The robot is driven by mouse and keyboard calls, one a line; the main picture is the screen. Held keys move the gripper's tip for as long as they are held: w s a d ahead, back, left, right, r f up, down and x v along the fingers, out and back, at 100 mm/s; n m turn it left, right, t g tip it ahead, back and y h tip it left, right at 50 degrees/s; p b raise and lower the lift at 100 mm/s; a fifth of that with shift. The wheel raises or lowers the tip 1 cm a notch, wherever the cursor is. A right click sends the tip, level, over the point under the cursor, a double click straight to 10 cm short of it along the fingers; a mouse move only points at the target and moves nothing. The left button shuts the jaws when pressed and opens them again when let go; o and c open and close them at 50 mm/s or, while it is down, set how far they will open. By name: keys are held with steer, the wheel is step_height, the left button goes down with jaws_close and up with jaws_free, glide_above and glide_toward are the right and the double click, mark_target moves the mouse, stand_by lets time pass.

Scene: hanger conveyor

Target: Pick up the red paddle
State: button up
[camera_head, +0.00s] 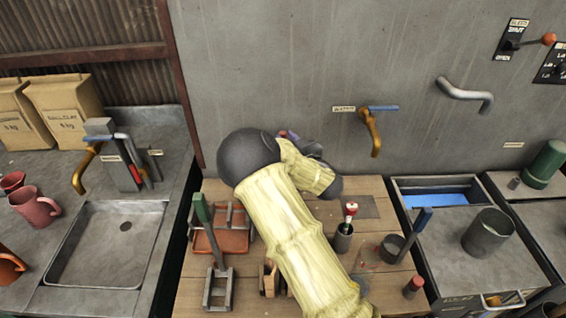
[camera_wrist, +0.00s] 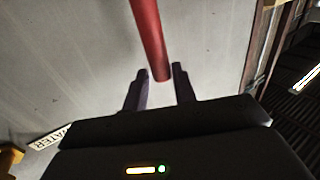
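In the wrist view, a plain red rod (camera_wrist: 150,35) comes in from the top and ends between my fingertips. I cannot tell whether it is the red paddle's handle. My gripper (camera_wrist: 161,72) has its two dark fingers apart, with a narrow gap showing on each side of the rod. I see no clear grip on it. In the head view, my pale yellow arm and dark joint hide most of my gripper near the wall, and no whole red paddle shows there.
A green-handled tool (camera_head: 203,210) and a blue-handled tool (camera_head: 415,232) stand on either side of my arm. A cup (camera_head: 343,240) holds a red-and-white-topped tool. A yellow tap (camera_head: 373,132) juts from the wall. A sink (camera_head: 105,245) lies left.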

steer(key=p+x, duration=0.1)
steer(key=x, duration=0.3)
steer(key=shift+w+a, duration=0.15)
steer(key=shift+a, duration=0.05)
stand_by(0.3)
jaws_close()
